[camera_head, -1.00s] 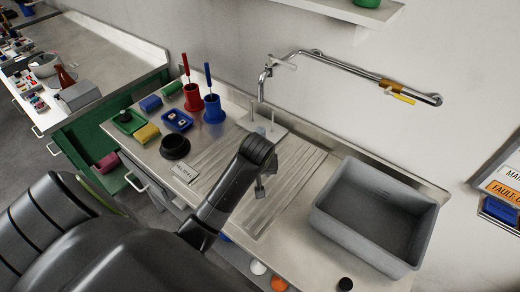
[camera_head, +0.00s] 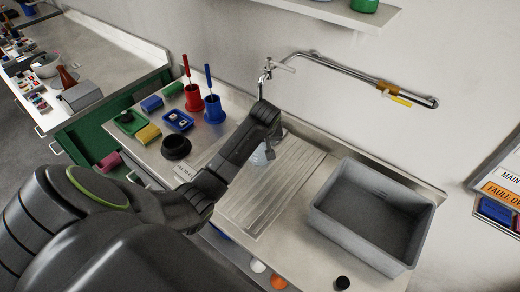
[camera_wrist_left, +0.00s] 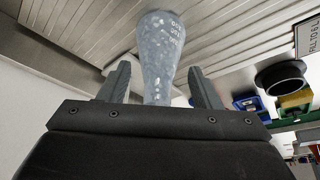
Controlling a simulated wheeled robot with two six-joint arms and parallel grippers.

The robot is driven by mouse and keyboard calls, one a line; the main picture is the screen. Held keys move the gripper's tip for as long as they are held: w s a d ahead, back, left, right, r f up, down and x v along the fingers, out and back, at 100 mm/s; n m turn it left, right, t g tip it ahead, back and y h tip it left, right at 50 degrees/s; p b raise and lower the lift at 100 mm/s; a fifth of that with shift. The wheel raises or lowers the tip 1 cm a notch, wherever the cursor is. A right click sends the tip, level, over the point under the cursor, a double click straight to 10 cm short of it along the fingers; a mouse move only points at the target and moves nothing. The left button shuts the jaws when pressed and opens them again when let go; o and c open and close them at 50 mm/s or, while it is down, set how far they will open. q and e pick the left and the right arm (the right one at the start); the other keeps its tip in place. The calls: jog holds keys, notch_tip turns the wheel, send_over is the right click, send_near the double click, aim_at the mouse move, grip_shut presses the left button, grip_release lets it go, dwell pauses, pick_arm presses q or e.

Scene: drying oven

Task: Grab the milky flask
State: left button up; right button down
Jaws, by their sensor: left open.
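The milky flask (camera_wrist_left: 162,45), pale blue-grey and mottled with small print on it, shows in the left wrist view between the two fingers of my left gripper (camera_wrist_left: 160,78). Gaps show between the fingers and the flask, so the gripper is open. Its lower end in that picture is hidden behind the gripper body. In the head view the flask (camera_head: 260,156) is a small pale patch by the ribbed drainboard, mostly covered by my left arm and gripper (camera_head: 270,143). My right gripper is not in view.
A grey basin (camera_head: 373,215) stands right of the ribbed drainboard (camera_head: 272,187). A tap (camera_head: 265,80) rises behind. Red (camera_head: 193,98) and blue (camera_head: 214,109) holders with brushes, a black round dish (camera_head: 176,147) and a labelled plate (camera_head: 186,171) stand to the left.

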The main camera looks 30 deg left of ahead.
pick_arm(q)
jog(key=w+a, duration=0.1)
jog(key=w, duration=0.1)
jog(key=w+a+p, duration=0.1)
jog(key=a, duration=0.1)
jog(key=shift+w, duration=0.4)
jog(key=shift+a+f+p, duration=0.1)
jog(key=shift+f+p, duration=0.2)
jog(key=shift+f, duration=0.25)
jog(key=c, duration=1.1)
grip_shut()
